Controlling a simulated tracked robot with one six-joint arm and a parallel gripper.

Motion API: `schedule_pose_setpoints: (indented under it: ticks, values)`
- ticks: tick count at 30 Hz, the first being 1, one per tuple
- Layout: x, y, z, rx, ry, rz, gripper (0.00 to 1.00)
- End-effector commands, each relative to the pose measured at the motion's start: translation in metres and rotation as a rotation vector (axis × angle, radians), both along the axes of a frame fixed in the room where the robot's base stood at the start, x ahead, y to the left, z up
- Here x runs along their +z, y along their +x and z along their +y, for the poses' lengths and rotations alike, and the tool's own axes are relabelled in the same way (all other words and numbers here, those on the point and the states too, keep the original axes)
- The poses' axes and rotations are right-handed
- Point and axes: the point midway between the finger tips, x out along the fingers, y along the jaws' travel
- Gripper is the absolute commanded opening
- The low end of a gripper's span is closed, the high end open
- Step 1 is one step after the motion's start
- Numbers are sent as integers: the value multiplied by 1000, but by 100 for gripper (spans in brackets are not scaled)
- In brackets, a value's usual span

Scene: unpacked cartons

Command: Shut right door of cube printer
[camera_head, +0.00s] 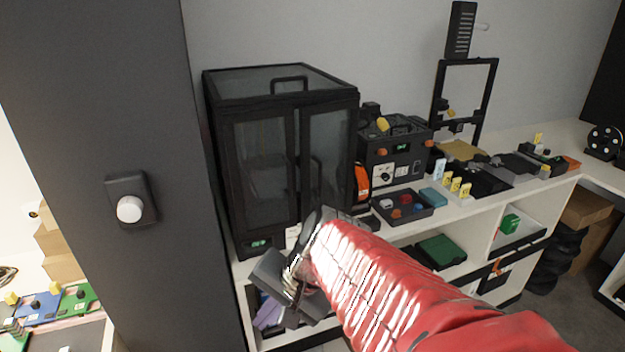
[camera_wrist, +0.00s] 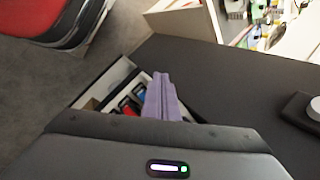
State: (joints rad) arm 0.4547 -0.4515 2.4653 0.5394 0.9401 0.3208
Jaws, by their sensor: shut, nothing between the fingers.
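The cube printer (camera_head: 283,87) is a tall black-framed case with tinted clear panels on the white counter in the head view. Its right door (camera_head: 328,145) is on the right half of the front, beside the left door (camera_head: 262,165). The right door looks close to the frame, but I cannot tell if it is fully shut. My gripper (camera_head: 283,283) is shut and empty, low in front of the printer. My red arm and gripper hide the door's lower part. In the wrist view the gripper body fills the bottom; no door shows there.
A dark pillar (camera_head: 100,120) with a white knob (camera_head: 129,209) stands close on the left. A control box (camera_head: 395,160) and a tray of small parts (camera_head: 405,214) stand right of the printer. A purple item (camera_wrist: 163,98) lies in a compartment below.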

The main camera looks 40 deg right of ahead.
Motion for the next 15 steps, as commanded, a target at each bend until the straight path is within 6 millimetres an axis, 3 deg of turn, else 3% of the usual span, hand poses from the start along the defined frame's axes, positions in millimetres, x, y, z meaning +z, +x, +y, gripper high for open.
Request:
schedule_pose_setpoints:
  ticks: [7,15]
  values:
    - [-7,20,-44,-393,295,34,0]
    - [15,29,-81,-709,670,24,0]
